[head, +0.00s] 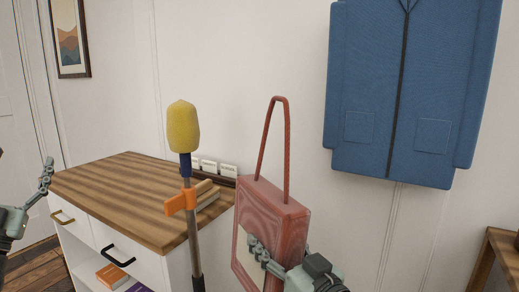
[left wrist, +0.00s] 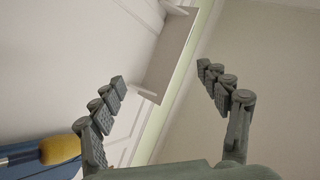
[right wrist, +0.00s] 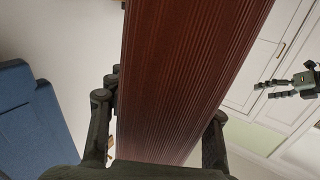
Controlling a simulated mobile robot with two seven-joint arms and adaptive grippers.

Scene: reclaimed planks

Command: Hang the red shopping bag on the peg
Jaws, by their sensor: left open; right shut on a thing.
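The red shopping bag (head: 273,225) is upright in the head view, with its tall loop handle (head: 275,140) standing up above it. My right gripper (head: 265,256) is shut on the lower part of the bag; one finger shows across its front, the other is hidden. In the right wrist view the bag's ribbed red side (right wrist: 185,85) fills the middle between the fingers. My left gripper (left wrist: 160,76) is open and empty; in the head view it is partly cut off at the left edge. I cannot see the peg in any view.
A blue jacket (head: 410,95) hangs on the wall at upper right. A pole with a yellow head (head: 183,128) and orange clip (head: 181,202) stands left of the bag. Behind it is a wood-topped cabinet (head: 110,185) with small items. A wooden table (head: 500,250) is at right.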

